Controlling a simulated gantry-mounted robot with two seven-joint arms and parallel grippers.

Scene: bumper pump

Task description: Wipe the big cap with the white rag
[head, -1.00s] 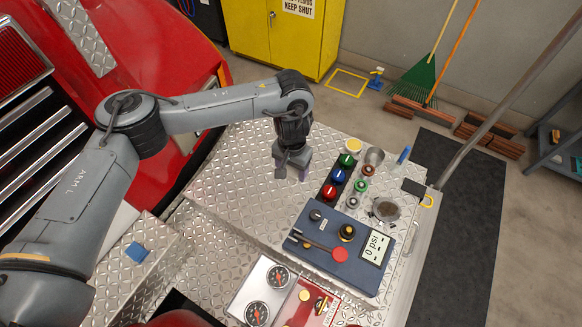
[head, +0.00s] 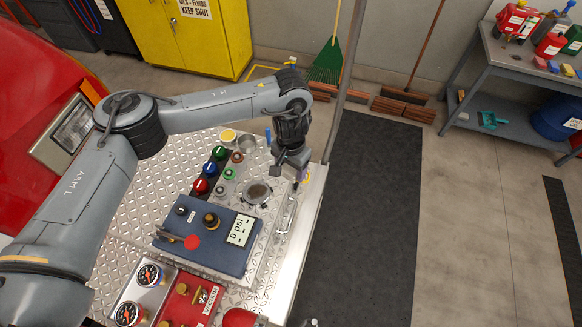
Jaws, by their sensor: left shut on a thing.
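My left gripper (head: 299,181) points down at the right edge of the metal tread-plate bumper top (head: 130,190). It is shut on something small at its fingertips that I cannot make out. A round metal cap with side lugs (head: 257,194), which looks like the big cap, sits on the bumper to the left of the gripper, apart from it. I cannot make out a white rag. My right gripper is not in view.
A blue panel (head: 218,262) with a 0 psi display stands in front of the cap. Coloured knobs (head: 210,170) and a metal cup (head: 247,144) lie left of and behind it. Gauges (head: 149,275) are nearer. A pole (head: 345,80) rises behind the gripper; a dark mat (head: 360,200) lies right.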

